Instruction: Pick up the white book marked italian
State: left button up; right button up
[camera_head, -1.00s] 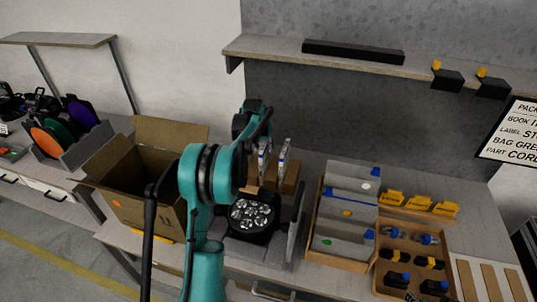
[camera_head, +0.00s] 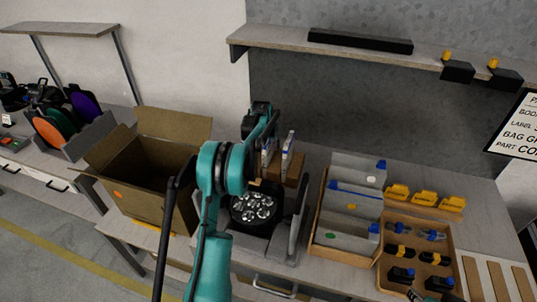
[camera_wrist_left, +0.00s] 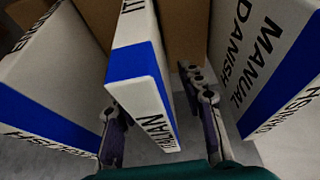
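The white book marked ITALIAN (camera_wrist_left: 145,85) has a blue band and stands in the middle of the left wrist view. My left gripper (camera_wrist_left: 152,95) is open, with one finger on each side of this book. A gap shows between the book and the right-hand finger; I cannot tell whether the left-hand finger touches it. A white and blue book marked MANUAL DANISH (camera_wrist_left: 265,50) stands to the right, and another white and blue book (camera_wrist_left: 50,85) to the left. In the head view my left arm partly hides the books, and the fingertips are hidden.
An open cardboard box (camera_head: 150,190) stands left of my arm. A shelf (camera_head: 380,50) hangs above.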

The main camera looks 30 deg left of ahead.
pick_arm(q)
jog(key=shift+f, duration=0.3)
dwell(0.5)
grip_shut()
